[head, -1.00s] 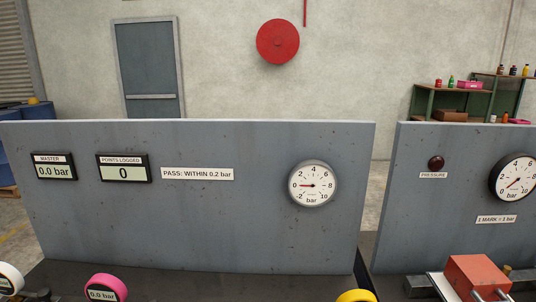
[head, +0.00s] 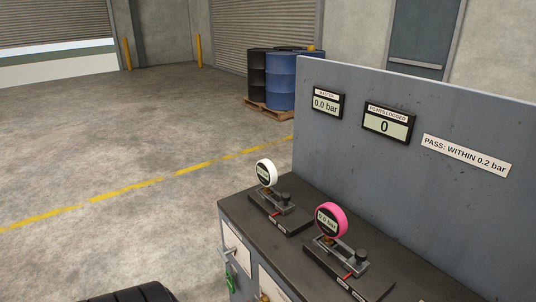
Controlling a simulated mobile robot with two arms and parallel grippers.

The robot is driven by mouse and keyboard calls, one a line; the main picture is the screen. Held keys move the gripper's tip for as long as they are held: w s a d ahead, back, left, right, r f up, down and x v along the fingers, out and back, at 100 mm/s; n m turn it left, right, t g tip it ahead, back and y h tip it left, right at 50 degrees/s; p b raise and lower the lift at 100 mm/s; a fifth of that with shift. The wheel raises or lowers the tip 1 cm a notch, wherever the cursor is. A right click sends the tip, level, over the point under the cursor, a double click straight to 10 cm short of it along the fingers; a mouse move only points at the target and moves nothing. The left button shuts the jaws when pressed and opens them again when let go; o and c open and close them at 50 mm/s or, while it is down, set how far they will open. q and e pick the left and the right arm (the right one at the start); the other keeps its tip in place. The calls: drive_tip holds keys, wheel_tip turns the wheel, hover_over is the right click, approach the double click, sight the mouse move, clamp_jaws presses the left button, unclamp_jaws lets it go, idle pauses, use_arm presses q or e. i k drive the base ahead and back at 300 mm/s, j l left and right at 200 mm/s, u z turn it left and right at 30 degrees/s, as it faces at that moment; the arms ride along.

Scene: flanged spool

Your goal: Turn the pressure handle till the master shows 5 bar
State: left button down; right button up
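The master display (head: 326,103) on the grey panel reads 0.0 bar. The points logged display (head: 387,124) beside it reads 0. On the bench below stand a white-rimmed digital gauge (head: 265,173) and a pink-rimmed digital gauge (head: 329,221), each on a dark mount with a black knob. The pink one seems to read 0.0 bar; the white one's digits are too small to read. I cannot tell whether either knob is the pressure handle.
The dark bench top (head: 290,186) has drawers below, with a green item (head: 230,282) hanging at the front. A pass label (head: 467,155) is on the panel. Blue and black drums (head: 295,82) stand behind on a pallet. The floor to the left is open, with a yellow line (head: 150,181).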

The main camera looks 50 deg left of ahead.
sight(223, 253)
drive_tip(key=u, duration=2.05)
drive_tip(key=i+j+z, duration=0.15)
drive_tip(key=z, duration=0.2)
drive_tip(key=i+j+z, duration=0.1)
drive_tip(key=z, duration=0.3)
drive_tip(key=j+z, duration=0.35)
